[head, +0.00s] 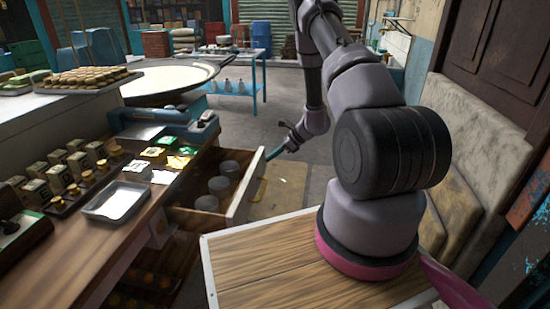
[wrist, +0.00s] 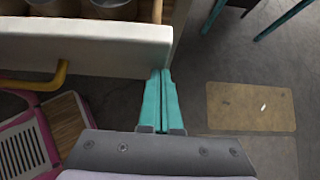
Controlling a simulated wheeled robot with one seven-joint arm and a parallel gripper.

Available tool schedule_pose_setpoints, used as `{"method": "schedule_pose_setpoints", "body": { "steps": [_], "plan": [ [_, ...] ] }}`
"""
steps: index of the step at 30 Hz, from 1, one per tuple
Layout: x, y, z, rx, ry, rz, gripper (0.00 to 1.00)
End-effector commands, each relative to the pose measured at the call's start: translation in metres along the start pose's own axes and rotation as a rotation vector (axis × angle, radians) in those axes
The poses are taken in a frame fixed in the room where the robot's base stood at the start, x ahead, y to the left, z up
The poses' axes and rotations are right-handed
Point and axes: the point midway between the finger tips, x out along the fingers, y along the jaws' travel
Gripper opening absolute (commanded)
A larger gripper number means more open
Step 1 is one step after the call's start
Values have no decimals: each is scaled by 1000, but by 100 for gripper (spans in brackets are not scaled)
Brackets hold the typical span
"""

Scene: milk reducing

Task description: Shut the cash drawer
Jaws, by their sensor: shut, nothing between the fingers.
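The cash drawer (head: 243,190) stands pulled out from under the wooden counter, with several grey round cups inside. In the wrist view its pale front panel (wrist: 90,50) spans the upper left, with a yellow handle (wrist: 52,78) below it. My gripper (head: 267,157) has teal fingers, pressed together and empty. In the head view they are at the outer face of the drawer front, near its far end. In the wrist view the fingertips (wrist: 160,72) are at the panel's right end. I cannot tell whether they touch it.
The counter (head: 75,260) holds a metal tray (head: 115,201), small boxes and jars. A wood-topped surface (head: 300,262) is in front of the drawer, beneath my arm. A wide pan (head: 165,82) and a blue table (head: 235,88) stand behind. Pale sacks (head: 490,135) line the right wall.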

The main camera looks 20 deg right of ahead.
Motion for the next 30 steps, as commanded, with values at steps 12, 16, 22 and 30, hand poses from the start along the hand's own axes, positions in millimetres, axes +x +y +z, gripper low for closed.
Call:
{"method": "schedule_pose_setpoints", "body": {
  "steps": [12, 16, 22, 30],
  "plan": [
    [77, 2, 78, -5, -3, 4, 0],
    [100, 2, 100, -4, -2, 3, 0],
    [126, 1, 127, -3, -3, 2, 0],
    [139, 1, 139, 0, -2, 2, 0]
  ]
}}
